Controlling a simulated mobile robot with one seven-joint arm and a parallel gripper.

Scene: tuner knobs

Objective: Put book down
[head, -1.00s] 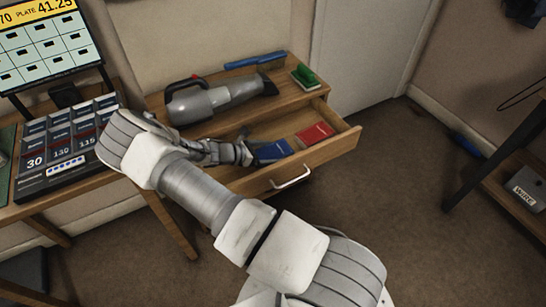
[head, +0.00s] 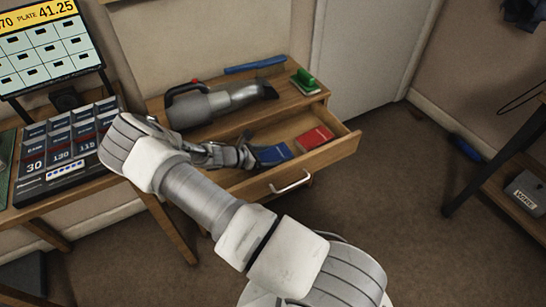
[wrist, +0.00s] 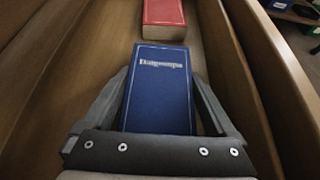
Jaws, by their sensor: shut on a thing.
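A blue book (head: 270,154) is in the open drawer (head: 333,152), and it fills the middle of the wrist view (wrist: 159,92). My gripper (head: 246,155) is over the drawer and shut on the blue book, with one finger along each side of it in the wrist view (wrist: 163,105). I cannot tell whether the book touches the drawer floor. A red book (head: 315,137) lies in the drawer just beyond the blue one; it also shows at the top of the wrist view (wrist: 164,14).
A desk with a keypad device (head: 65,150) stands at left. The drawer handle (head: 291,183) sticks out in front.

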